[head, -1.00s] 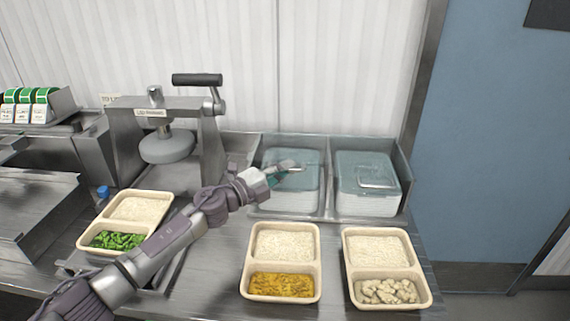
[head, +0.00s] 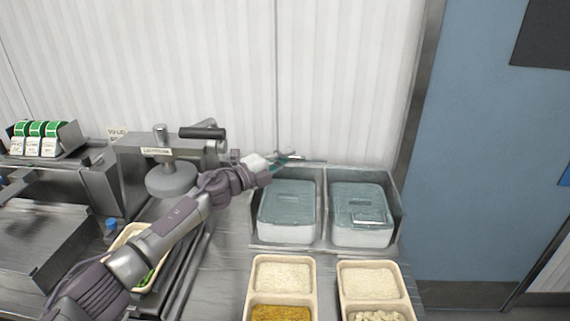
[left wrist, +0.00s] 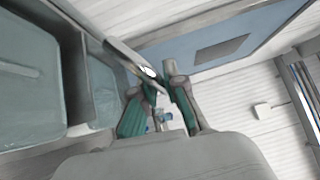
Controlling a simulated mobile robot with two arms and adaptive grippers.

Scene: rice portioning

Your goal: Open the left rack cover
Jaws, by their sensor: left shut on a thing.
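The left rack (head: 254,236) stands in the middle right of the head view. It holds a pale stack with a teal top (head: 288,203), on which no handle shows. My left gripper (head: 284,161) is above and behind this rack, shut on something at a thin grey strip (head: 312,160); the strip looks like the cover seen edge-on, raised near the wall. In the left wrist view my fingers (left wrist: 160,108) close by a grey metal bar (left wrist: 130,62). The fingers partly hide what they hold. My right gripper is out of view.
The right rack's teal cover (head: 352,199) lies flat with its metal handle (head: 370,219). Food trays with rice (head: 283,277) (head: 372,280) stand in front. A press (head: 170,178) stands at the left, close to my arm. The wall is behind the racks.

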